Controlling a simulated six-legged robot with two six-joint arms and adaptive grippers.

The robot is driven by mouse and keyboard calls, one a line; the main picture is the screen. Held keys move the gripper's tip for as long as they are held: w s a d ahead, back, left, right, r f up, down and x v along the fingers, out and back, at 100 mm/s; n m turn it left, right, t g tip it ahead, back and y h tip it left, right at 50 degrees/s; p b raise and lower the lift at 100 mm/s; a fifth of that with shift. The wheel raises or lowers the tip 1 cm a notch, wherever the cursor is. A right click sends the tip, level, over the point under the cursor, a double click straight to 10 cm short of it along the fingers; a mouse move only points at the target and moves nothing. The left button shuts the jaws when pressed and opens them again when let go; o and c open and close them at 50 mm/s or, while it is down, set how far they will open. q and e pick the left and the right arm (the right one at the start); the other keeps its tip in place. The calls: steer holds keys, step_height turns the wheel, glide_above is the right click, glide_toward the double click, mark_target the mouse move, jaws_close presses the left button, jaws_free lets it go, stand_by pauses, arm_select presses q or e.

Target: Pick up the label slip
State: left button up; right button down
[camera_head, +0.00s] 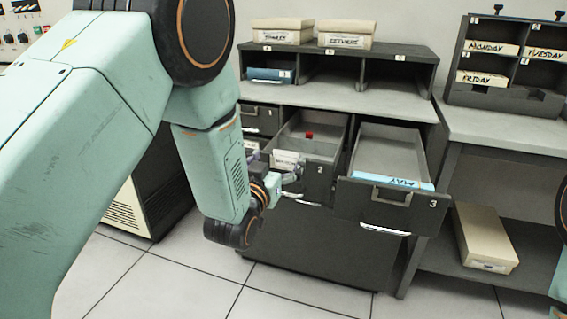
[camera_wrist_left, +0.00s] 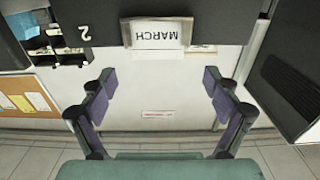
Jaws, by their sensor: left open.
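The white label slip reading MARCH (camera_wrist_left: 158,34) sits in the dark holder on the front of drawer 2 (camera_wrist_left: 85,35). It reads upside down in the wrist view. In the head view the slip (camera_head: 286,160) shows only partly, behind my gripper. My left gripper (camera_wrist_left: 158,80) is open in front of the slip, its purple-padded fingers spread wide to either side, with nothing between them. It also shows in the head view (camera_head: 278,168) at the front of the drawer. My right gripper is out of view.
Drawer 3 (camera_head: 437,204) stands open to the right, with a blue MAY card (camera_head: 392,181) inside. A small red object (camera_head: 309,135) lies in the open drawer 2. A beige box (camera_head: 484,240) rests on the low shelf at right.

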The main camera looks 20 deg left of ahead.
mark_target(287, 153)
arm_select(q)
steer(key=w, duration=0.3)
steer(key=shift+d+f, duration=0.3)
steer(key=shift+s+a+r, duration=0.2)
steer(key=shift+s+r, duration=0.05)
steer(key=shift+s, duration=0.05)
steer(key=shift+c, duration=0.5)
steer(key=shift+w+d+f, duration=0.15)
steer(key=shift+w+f, duration=0.05)
steer(key=shift+w, duration=0.05)
steer(key=c, duration=0.4)
steer(key=shift+s+r, duration=0.1)
steer(key=shift+s, duration=0.05)
steer(key=c, duration=0.3)
